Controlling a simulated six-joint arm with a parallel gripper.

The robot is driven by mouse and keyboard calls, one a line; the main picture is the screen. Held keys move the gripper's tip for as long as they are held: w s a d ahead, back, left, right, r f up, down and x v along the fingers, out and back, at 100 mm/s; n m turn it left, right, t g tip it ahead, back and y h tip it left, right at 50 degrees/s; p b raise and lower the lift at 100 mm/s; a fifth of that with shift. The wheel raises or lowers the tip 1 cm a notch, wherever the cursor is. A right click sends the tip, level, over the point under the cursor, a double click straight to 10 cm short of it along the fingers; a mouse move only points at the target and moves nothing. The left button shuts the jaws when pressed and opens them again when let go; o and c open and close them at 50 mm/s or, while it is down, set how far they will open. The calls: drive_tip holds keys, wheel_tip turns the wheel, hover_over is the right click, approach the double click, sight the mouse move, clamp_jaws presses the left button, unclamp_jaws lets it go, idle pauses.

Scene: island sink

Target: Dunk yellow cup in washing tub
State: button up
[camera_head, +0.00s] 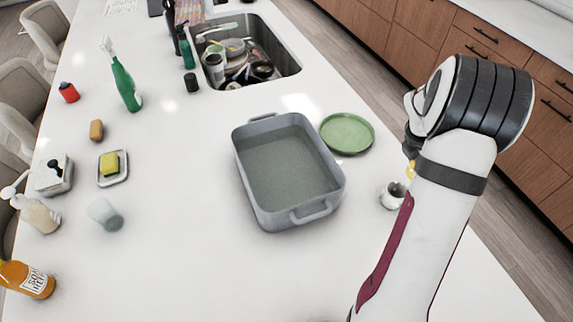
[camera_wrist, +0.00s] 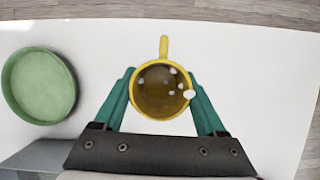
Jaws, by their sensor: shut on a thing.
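The yellow cup (camera_wrist: 163,62) is between the teal fingers of my gripper (camera_wrist: 163,98) in the wrist view. The fingers press on its sides, and its handle points up in the picture. The cup holds brownish contents with several pale bits. In the head view, my arm hides most of the cup; only a small yellow part (camera_head: 410,168) shows beside my wrist. The grey washing tub (camera_head: 248,186) stands left of my gripper, with a flat greyish surface inside. Its edge also shows at the lower left of the wrist view (camera_wrist: 38,156).
A green plate (camera_head: 347,132) lies between tub and gripper. A small pale vessel (camera_head: 393,196) stands beside my arm. A sink (camera_head: 285,62) with dishes is behind. A green spray bottle (camera_head: 126,88), sponge (camera_head: 110,163) and frosted cup (camera_head: 105,214) stand left.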

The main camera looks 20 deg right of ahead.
drive_tip(key=shift+w+a+r, duration=0.15)
drive_tip(key=shift+w+a, duration=0.1)
drive_tip(key=shift+a, duration=0.05)
drive_tip(key=w+a+r+m+g+y, duration=0.15)
drive_tip(key=a+r+m, duration=0.35)
drive_tip(key=a, duration=0.6)
drive_tip(key=w+a+r+m+g+y, duration=0.1)
drive_tip(key=w+a+r+m+y, duration=0.2)
drive_tip(key=a+m, duration=0.6)
drive_tip(key=w+a+r+m+g+y, duration=0.1)
drive_tip(key=w+a+r+m+g, duration=0.25)
drive_tip(key=a, duration=1.05)
drive_tip(key=m+t+y, duration=0.3)
drive_tip(key=m+t, duration=0.6)
drive_tip(key=m, duration=1.5)
hover_over(278, 177)
drive_tip(key=d, duration=0.2)
wheel_tip(278, 177, down, 9)
drive_tip(key=f, duration=0.8)
drive_tip(key=s+f, duration=0.1)
drive_tip(key=f, duration=0.3)
drive_tip(key=shift+a+f, duration=0.25)
drive_tip(key=shift+f, duration=0.05)
wheel_tip(278, 177, up, 13)
drive_tip(key=shift+r, duration=0.2)
